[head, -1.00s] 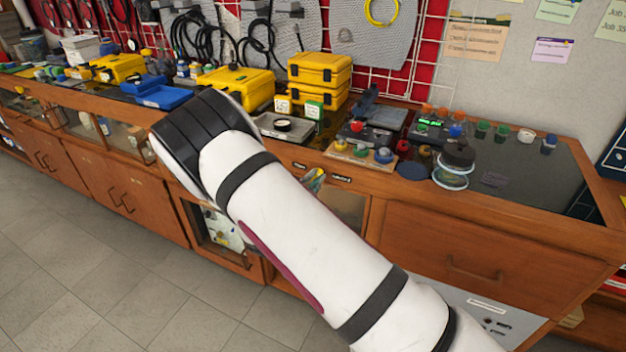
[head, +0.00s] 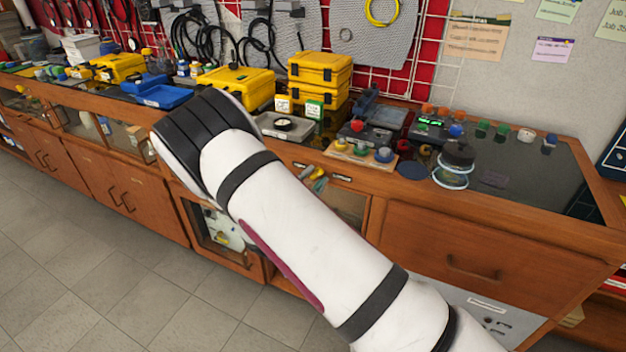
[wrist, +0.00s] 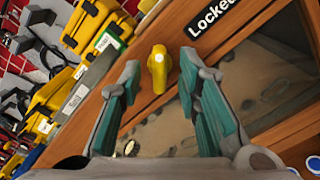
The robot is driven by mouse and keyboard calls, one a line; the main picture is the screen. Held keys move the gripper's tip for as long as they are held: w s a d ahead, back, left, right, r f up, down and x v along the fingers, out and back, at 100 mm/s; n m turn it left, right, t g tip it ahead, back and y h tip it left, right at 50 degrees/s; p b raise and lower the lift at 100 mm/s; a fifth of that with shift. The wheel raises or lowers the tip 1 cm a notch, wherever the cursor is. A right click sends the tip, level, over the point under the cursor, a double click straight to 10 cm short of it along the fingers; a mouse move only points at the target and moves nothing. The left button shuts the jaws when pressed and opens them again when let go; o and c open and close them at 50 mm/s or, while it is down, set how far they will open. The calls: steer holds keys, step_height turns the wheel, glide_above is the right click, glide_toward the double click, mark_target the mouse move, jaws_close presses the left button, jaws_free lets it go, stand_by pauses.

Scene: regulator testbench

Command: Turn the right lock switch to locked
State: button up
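The yellow switch knob (wrist: 158,70) sits on the wooden cabinet front in the wrist view. Its handle stands roughly upright in the picture. A black "Locked" label (wrist: 212,22) is up and to the right of it. My gripper (wrist: 160,62) is open, with one teal-padded finger on each side of the knob and visible gaps to both. In the head view my arm hides most of the gripper. A small yellow and teal patch by the drawer labels seems to be the fingers and knob, too small to separate.
The wooden bench (head: 455,230) runs across the head view. Yellow cases (head: 318,70), a blue tray (head: 160,92) and a glass jar with a dark lid (head: 455,165) stand on top. A glass-fronted door lies below the switch. The tiled floor in front is clear.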

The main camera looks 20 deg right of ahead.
steer(key=v, duration=1.2)
steer(key=s+d+r+m+g+p, duration=0.4)
steer(key=s+d+r+m+g, duration=1)
steer(key=s+r, duration=0.4)
steer(key=s+a+r+m+t+y+p, duration=0.1)
steer(key=s+a+r+m+t+y, duration=0.1)
steer(key=s+r+y, duration=0.4)
steer(key=s+a+r+m+t+y+p, duration=0.2)
steer(key=s+r+y, duration=0.3)
steer(key=s, duration=0.7)
steer(key=shift+s+a+r+m+t+y+p, duration=0.25)
steer(key=shift+a+r+y, duration=0.2)
steer(key=shift+r, duration=0.7)
